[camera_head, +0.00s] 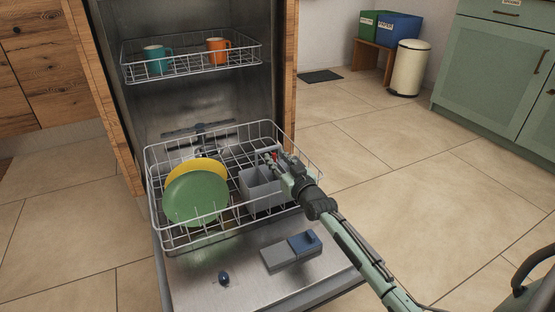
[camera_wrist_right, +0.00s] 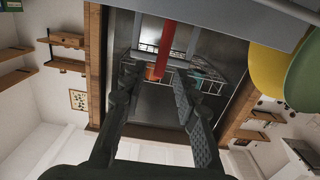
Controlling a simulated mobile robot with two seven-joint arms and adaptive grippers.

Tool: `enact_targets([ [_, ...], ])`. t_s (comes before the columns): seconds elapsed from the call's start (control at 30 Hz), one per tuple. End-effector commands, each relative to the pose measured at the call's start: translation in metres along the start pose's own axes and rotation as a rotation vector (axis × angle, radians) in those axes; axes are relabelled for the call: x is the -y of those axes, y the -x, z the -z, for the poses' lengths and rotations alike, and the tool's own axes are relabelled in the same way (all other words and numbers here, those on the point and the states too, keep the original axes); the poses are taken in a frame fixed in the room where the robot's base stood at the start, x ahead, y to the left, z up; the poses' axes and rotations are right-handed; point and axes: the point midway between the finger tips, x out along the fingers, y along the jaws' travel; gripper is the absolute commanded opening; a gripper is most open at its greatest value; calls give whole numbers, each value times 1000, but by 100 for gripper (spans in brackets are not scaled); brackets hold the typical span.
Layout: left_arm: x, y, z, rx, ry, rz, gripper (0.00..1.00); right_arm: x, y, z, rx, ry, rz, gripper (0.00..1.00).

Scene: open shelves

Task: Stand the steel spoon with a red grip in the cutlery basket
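The grey cutlery basket (camera_head: 262,190) stands in the lower dishwasher rack, to the right of the plates. My right gripper (camera_head: 277,161) is at the top of the basket, at its back right. The spoon's red grip (camera_head: 274,155) shows as a small red spot at the fingertips. In the right wrist view the red grip (camera_wrist_right: 166,45) rises past the basket's grey edge and ends between the two fingers (camera_wrist_right: 158,82). Gaps show on both sides of it, so the gripper looks open. The steel part is not visible. My left gripper is not in view.
A green plate (camera_head: 196,197) and a yellow plate (camera_head: 211,167) stand in the lower rack (camera_head: 165,238). The upper rack (camera_head: 190,69) holds a teal mug (camera_head: 154,60) and an orange mug (camera_head: 214,52). The open door (camera_head: 205,288) lies below.

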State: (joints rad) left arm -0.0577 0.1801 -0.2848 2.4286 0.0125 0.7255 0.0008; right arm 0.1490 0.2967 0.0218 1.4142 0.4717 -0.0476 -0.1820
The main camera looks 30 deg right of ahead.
Motion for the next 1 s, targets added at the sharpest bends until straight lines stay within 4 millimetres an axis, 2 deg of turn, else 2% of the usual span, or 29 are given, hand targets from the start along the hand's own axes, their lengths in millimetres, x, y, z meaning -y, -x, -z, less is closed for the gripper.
enact_targets([
  [0.37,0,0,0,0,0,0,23,0,5,-1,1,0,0,35],
  [0.47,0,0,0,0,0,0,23,1,18,-2,2,-1,1,35],
  [0.8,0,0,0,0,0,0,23,0,90,-1,2,0,1,35],
  [1.0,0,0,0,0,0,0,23,0,114,0,1,0,0,35],
])
